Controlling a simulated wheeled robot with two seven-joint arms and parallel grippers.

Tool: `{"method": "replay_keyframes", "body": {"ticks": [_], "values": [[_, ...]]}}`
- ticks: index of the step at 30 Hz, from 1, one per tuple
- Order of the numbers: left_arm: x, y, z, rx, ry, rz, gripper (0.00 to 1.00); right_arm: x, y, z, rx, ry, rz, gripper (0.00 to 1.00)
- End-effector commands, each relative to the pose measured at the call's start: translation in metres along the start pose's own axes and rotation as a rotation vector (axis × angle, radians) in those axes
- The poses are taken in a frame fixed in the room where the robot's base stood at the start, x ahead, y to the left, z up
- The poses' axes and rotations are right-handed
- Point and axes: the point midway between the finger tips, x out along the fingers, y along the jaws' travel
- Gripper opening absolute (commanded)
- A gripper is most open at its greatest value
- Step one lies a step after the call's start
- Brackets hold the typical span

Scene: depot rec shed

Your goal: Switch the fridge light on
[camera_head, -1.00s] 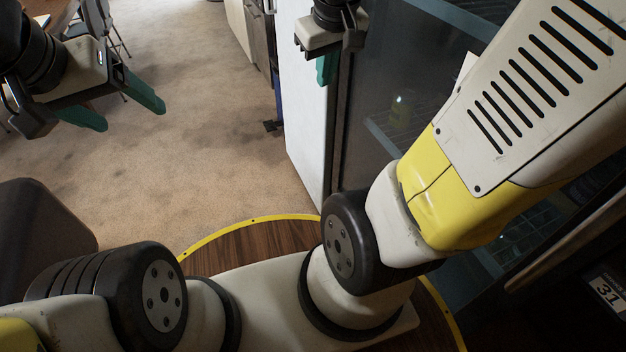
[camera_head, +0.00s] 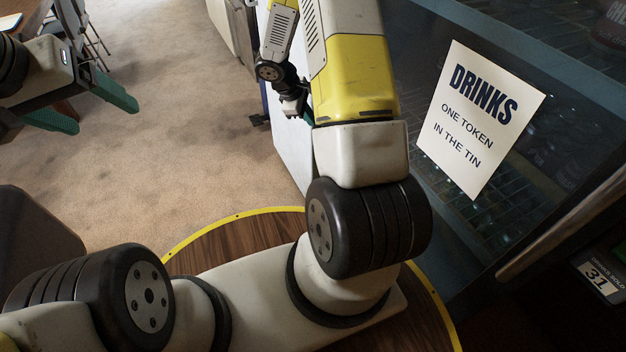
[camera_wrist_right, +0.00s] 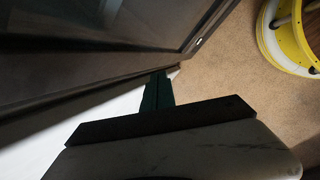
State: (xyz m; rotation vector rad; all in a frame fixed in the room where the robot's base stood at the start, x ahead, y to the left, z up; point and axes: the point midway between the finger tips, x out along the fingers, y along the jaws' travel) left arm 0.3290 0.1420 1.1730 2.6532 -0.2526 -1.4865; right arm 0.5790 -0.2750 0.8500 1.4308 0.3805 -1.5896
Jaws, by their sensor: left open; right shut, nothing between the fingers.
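The fridge has a dark glass door (camera_head: 545,130) on the right of the head view and a white side (camera_head: 287,150). In the right wrist view its dark door frame (camera_wrist_right: 100,75) crosses the upper left, with a small pale mark (camera_wrist_right: 199,42) on it that I cannot identify. I cannot make out a light switch. My right gripper (camera_head: 307,116) is by the fridge's front edge, mostly hidden by its arm. Its green fingers (camera_wrist_right: 157,93) are shut and empty close to the frame; contact is unclear. My left gripper (camera_head: 101,114) is open and empty over the carpet.
A paper sign (camera_head: 480,120) about drinks is on the glass door. A dark brown seat-like object (camera_head: 35,235) stands at the left. A table and a folding chair (camera_head: 97,35) are at the far left. The carpet (camera_head: 190,120) between is clear.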

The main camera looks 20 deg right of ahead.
Motion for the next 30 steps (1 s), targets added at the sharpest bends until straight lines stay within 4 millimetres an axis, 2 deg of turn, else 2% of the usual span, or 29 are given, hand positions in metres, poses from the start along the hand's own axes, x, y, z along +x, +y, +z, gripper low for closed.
{"method": "replay_keyframes", "body": {"ticks": [1, 8, 12, 18, 21, 24, 30], "values": [[0.000, 0.000, 0.000, 0.000, 0.000, 0.000, 0.77, 0.024, -0.008, -0.007, -0.050, -0.013, -0.008, 0.00], [0.000, 0.000, 0.000, 0.000, 0.000, 0.000, 0.77, 0.119, -0.048, -0.036, -0.280, -0.032, -0.023, 0.00], [0.000, 0.000, 0.000, 0.000, 0.000, 0.000, 0.77, 0.176, -0.085, -0.050, -0.419, -0.029, -0.041, 0.00], [0.000, 0.000, 0.000, 0.000, 0.000, 0.000, 0.77, 0.244, -0.147, -0.065, -0.597, -0.004, -0.073, 0.00], [0.000, 0.000, 0.000, 0.000, 0.000, 0.000, 0.77, 0.267, -0.172, -0.068, -0.659, 0.010, -0.086, 0.00], [0.000, 0.000, 0.000, 0.000, 0.000, 0.000, 0.77, 0.281, -0.190, -0.071, -0.701, 0.021, -0.095, 0.00], [0.000, 0.000, 0.000, 0.000, 0.000, 0.000, 0.77, 0.290, -0.203, -0.072, -0.731, 0.030, -0.099, 0.00]]}}
